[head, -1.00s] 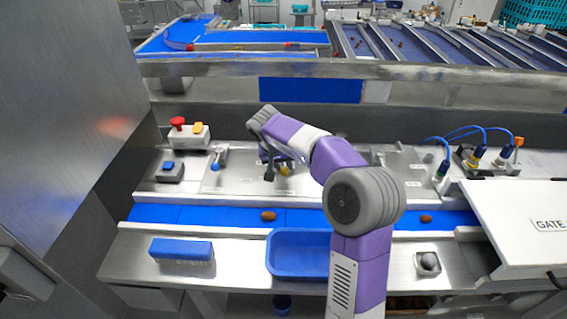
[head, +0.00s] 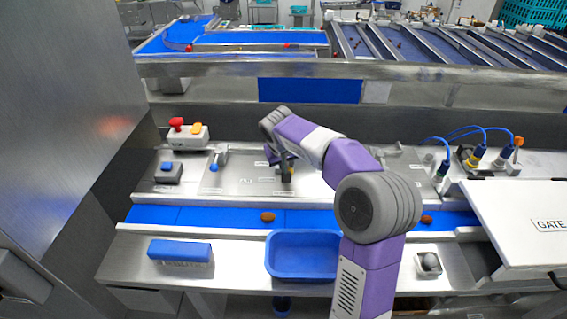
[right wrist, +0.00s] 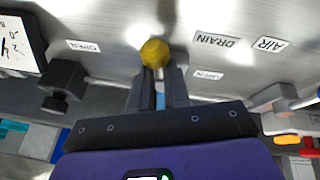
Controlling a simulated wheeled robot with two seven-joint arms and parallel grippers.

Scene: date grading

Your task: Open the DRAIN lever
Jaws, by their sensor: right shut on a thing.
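My right gripper (head: 285,174) is over the steel panel (head: 240,182) behind the belt. In the right wrist view its two fingers (right wrist: 160,85) are shut on the DRAIN lever, whose yellow round knob (right wrist: 155,53) shows at the fingertips. An OPEN label (right wrist: 83,46) lies to the left. My left gripper is not in view.
A blue-knobbed lever (head: 216,162) stands left of my gripper; the red-button box (head: 187,134) is further left. In front are the blue belt (head: 170,214) with dates, a blue tray (head: 303,275) and a brush (head: 180,250). Cabled sensors (head: 476,158) stand right.

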